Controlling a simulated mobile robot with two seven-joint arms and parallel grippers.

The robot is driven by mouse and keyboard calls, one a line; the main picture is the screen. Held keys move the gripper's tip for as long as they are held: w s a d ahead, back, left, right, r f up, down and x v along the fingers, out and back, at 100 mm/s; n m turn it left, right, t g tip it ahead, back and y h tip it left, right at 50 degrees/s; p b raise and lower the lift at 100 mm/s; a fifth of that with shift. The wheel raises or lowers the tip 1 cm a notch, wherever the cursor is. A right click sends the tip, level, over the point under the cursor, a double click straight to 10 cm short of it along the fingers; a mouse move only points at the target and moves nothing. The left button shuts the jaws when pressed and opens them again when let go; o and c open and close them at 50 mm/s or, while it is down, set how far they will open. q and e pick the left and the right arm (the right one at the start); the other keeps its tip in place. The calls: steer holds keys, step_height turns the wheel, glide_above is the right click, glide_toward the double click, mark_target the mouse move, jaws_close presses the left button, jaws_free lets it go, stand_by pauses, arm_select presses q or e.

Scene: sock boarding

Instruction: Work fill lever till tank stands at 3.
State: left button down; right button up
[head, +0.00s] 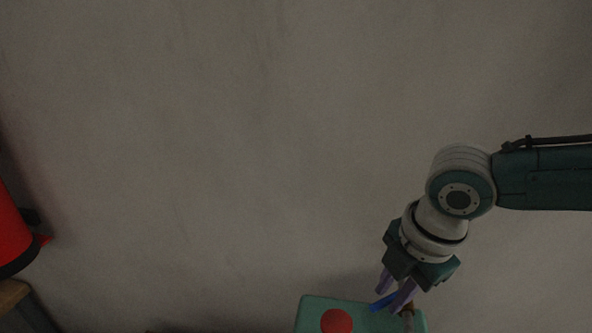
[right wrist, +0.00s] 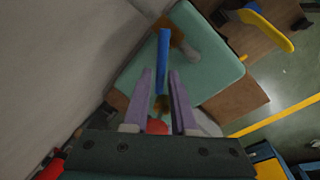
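A green box (head: 312,315) stands at the bottom of the head view, cut off by the edge, with a red dome (head: 337,320) on top. A blue bar (head: 384,301), perhaps the lever, lies beside my right gripper (head: 391,294). In the right wrist view the blue bar (right wrist: 164,55) runs from a brown mount on the green top (right wrist: 212,62) down between the two purple fingers. The right gripper (right wrist: 161,72) is open, with space on both sides of the bar; contact cannot be told. No tank or level reading can be made out. My left gripper is not in view.
A red cylinder (head: 12,230) with a dark base stands at the far left. A plain wall (head: 200,150) fills the background. In the right wrist view a yellow handle (right wrist: 268,30) and a yellow floor line (right wrist: 280,117) lie beyond the box.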

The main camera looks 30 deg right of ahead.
steer(key=o, duration=0.3)
step_height(320, 180, up, 10)
steer(key=s+b, duration=0.1)
steer(key=s, duration=0.1)
stand_by(0.4)
steer(key=shift+f, duration=0.15)
